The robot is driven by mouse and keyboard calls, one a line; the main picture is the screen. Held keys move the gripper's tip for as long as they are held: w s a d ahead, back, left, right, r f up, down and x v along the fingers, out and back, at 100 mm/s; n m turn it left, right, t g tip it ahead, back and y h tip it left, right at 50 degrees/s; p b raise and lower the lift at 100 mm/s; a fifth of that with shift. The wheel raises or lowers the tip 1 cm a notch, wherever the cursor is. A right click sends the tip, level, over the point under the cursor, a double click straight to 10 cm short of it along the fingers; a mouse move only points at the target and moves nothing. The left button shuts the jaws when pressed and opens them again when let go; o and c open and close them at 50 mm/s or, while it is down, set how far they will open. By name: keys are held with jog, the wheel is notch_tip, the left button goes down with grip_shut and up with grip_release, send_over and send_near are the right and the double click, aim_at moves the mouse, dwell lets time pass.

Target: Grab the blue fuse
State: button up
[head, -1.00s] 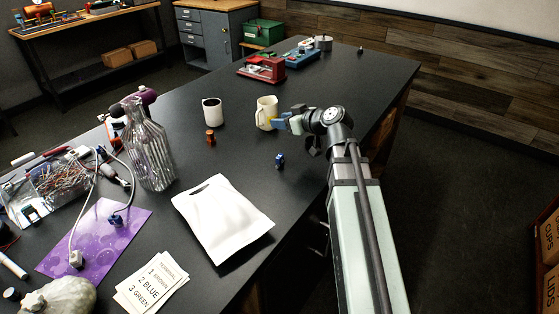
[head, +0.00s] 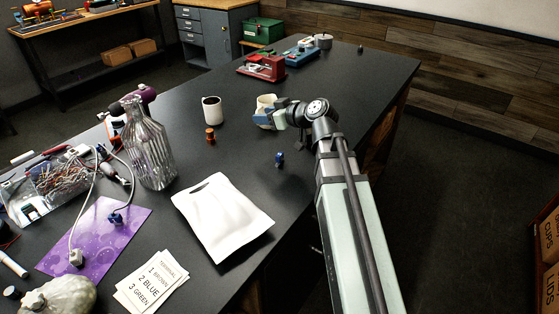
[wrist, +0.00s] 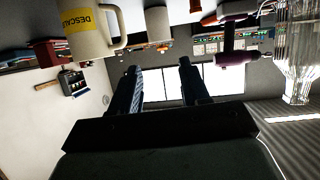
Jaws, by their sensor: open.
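The blue fuse (head: 280,159) is a small blue piece standing on the black table, near its right edge. My gripper (head: 272,116) is above the table behind the fuse, in front of a cream mug (head: 264,101) that it partly hides. In the wrist view my gripper (wrist: 158,72) has its two dark fingers apart with nothing between them. The mug (wrist: 90,33) shows there at upper left with a yellow label. I cannot make out the fuse in the wrist view.
A brown fuse-like piece (head: 210,136) and a white cup (head: 212,110) stand left of the mug. A white pouch (head: 222,217), a glass bottle (head: 150,152) and a printed card (head: 154,281) are nearer. Bare table surrounds the blue fuse.

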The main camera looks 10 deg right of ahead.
jog(key=w+a+r+n, duration=0.2)
jog(key=a+r, duration=0.3)
jog(key=a, duration=0.2)
jog(key=n+g+h, duration=0.9)
jog(key=n+g, duration=0.1)
jog(key=n, duration=0.6)
send_over(280, 154)
jog(key=f, duration=0.6)
jog(key=shift+w+a, duration=0.1)
jog(key=shift+w, duration=0.1)
jog(key=shift+s+n, duration=0.3)
jog(key=shift+n, duration=0.5)
jog(key=shift+f, duration=3.85)
jog(key=shift+c, duration=0.2)
